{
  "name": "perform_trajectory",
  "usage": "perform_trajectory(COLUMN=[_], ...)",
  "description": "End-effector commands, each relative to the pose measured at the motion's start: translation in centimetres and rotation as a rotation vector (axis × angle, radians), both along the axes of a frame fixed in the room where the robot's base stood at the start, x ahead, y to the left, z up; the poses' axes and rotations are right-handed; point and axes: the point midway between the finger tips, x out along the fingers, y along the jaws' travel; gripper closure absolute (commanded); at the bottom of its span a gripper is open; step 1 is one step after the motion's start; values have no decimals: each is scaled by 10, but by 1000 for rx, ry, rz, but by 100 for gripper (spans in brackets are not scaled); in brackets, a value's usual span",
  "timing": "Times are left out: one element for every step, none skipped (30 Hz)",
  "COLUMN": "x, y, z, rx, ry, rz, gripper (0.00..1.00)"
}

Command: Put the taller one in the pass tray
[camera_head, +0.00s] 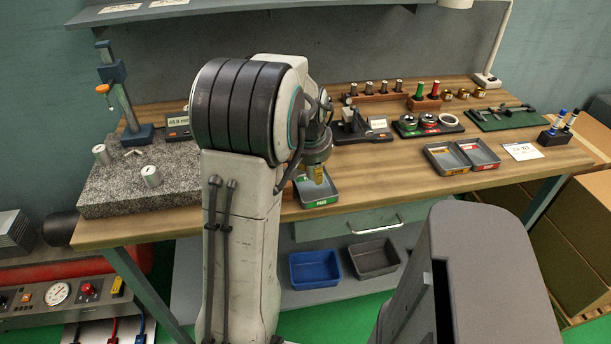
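Two grey metal cylinders stand on the speckled granite plate (115,200) at the left: a rear-left cylinder (101,154) and a front-right cylinder (151,176). From this angle I cannot tell which is taller. The pass tray (322,201), grey with a green label reading PASS on its front, sits on the wooden bench near the front edge. My gripper (316,174) points down over this tray, partly hidden by my arm. A yellowish part shows at its tip; whether the fingers are open or hold anything is not clear.
A height gauge stand (119,95) rises behind the cylinders, beside a digital display (178,125). Two other labelled trays, one yellow-labelled (447,158) and one red-labelled (478,153), lie to the right. Gauges and small pins line the back. Bare wood lies right of the pass tray.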

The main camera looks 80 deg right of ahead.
Motion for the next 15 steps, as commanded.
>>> perform_trajectory(x=[-1, -2, -3, -4, -5, -6, -8, -9, -11, -12, -14, -15, -16, -17, -18], y=[0, 0, 0, 1, 1, 1, 1, 1, 2, 2, 3, 3, 3, 3, 3], z=[-2, -4, -7, -9, -12, -17, -20, -24, -29, -32, -35, -38, -40, -40, -41], rx=[0, 0, 0, 0, 0, 0, 0, -1, 0, 0, 0, 0, 0, 0, 0], ry=[1, 0, 1, 1, 2, 2, 3, 3, 5, 5, 5, 6, 6, 7, 7], rz=[-1, -2, -4, -5, -6, -8, -10, -12, -14, -16, -17, -18, -20, -21, -21], gripper=[100, 100, 100, 100, 100, 100, 100, 100, 100, 100, 100, 100, 100, 100, 100])
